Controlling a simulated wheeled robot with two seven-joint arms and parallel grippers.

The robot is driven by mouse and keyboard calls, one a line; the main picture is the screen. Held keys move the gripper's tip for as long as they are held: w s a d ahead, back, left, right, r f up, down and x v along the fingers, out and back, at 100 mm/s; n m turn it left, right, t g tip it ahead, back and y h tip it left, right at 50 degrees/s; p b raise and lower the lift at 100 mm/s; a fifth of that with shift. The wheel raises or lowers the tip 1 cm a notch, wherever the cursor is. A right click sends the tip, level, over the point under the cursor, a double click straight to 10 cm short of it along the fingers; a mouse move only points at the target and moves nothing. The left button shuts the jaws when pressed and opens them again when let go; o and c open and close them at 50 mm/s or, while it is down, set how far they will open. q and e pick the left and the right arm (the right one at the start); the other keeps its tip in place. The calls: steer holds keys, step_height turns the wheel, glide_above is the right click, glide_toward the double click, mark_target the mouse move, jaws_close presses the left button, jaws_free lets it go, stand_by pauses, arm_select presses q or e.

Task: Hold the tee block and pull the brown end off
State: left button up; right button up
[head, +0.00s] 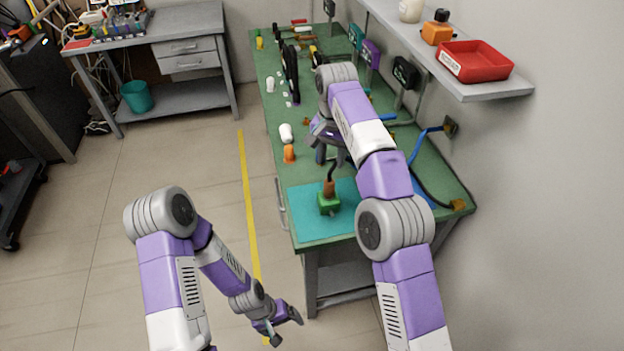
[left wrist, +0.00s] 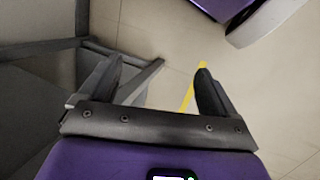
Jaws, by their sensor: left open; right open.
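The green tee block (head: 328,204) sits on the teal mat (head: 300,213) near the front of the green workbench. The brown end (head: 329,187) stands up from the top of the block, with a dark cable rising from it. My right gripper (head: 328,150) is open above and behind the block, apart from it and partly hidden by its own arm. My left gripper (head: 285,328) is open and empty, low beside the bench's front leg. Its two fingers also show apart in the left wrist view (left wrist: 160,85), with floor and bench frame beyond.
The green workbench (head: 265,85) carries several tools and a white and orange bottle (head: 288,145). A wall shelf (head: 450,85) with a red bin (head: 474,62) overhangs its right side. A blue cable (head: 420,143) lies right of my right arm.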

mark_target(320, 198)
arm_select(q)
steer(key=w+d+r+n+g+h, duration=0.1)
steer(key=w+r+n+h, duration=0.45)
steer(key=r, duration=0.35)
steer(key=w+d+r+n+h, duration=0.1)
steer(key=w+r+n+h, duration=0.4)
steer(key=r, duration=0.5)
steer(key=w+r+n+t, duration=0.1)
steer(key=w+n+t, duration=0.1)
steer(key=w, duration=0.4)
steer(key=w+d+r+n+t+y, duration=0.1)
steer(key=w+n, duration=0.1)
steer(key=w, duration=0.3)
steer(key=w+d+r+n+t, duration=0.1)
steer(key=w+r+n+t, duration=0.1)
steer(key=w, duration=0.4)
steer(key=shift+w+n+t+y, duration=0.3)
steer(key=shift+w+n+y, duration=0.05)
steer(key=shift+w+d+f, duration=0.1)
steer(key=shift+w+d, duration=0.2)
steer(key=shift+x, duration=3.55)
steer(key=shift+a, duration=0.1)
steer(key=c, duration=1.6)
